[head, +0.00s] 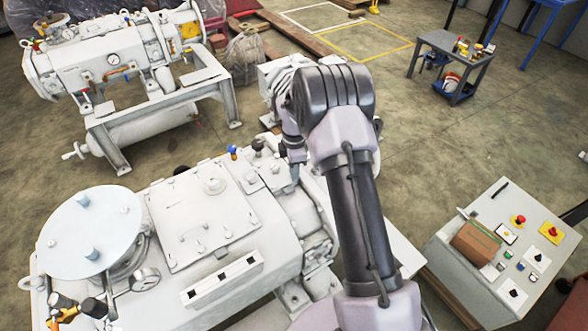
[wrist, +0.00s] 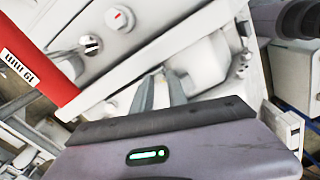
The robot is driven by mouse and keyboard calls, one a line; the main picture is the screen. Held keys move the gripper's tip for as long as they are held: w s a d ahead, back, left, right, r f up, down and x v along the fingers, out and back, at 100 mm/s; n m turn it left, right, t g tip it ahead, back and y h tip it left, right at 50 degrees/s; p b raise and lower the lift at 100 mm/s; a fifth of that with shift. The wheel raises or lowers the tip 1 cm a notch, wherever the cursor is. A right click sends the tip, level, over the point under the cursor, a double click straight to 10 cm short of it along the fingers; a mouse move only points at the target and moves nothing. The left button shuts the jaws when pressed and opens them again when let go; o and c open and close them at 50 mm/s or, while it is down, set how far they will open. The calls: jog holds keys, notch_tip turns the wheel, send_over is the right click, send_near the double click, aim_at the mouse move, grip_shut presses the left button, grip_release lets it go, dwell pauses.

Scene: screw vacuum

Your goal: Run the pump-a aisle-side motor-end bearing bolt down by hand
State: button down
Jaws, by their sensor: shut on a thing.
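Pump-a, a large white machine (head: 180,230), fills the lower left of the head view. My gripper (head: 294,172) points down at its motor-end side, largely hidden behind my arm. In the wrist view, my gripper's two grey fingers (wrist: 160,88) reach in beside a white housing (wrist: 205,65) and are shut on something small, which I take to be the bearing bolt. The bolt itself is hidden between the fingertips, so I cannot tell how far down it sits.
A red labelled bar (wrist: 40,65) and a white panel edge lie close to the fingers at the left. A grey control console (head: 500,250) stands at the right. A second white pump (head: 110,60) stands behind. Open floor lies beyond my arm.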

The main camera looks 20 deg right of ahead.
jog(key=m, duration=0.4)
jog(key=shift+m, duration=0.3)
jog(key=m, duration=0.5)
jog(key=m+b, duration=0.1)
jog(key=m, duration=0.4)
jog(key=shift+m, duration=0.4)
jog(key=m+b, duration=0.1)
jog(key=m, duration=0.4)
jog(key=shift+w, duration=0.1)
jog(key=m+b, duration=0.1)
jog(key=m, duration=0.4)
jog(key=shift+r, duration=0.1)
jog(key=m+b, duration=0.2)
jog(key=m, duration=0.3)
jog(key=m+b, duration=0.1)
jog(key=m, duration=0.4)
jog(key=shift+m+b, duration=0.3)
jog(key=shift+m, duration=0.1)
jog(key=shift+m+b, duration=0.7)
jog(key=shift+m, duration=1.6)
jog(key=shift+r, duration=0.1)
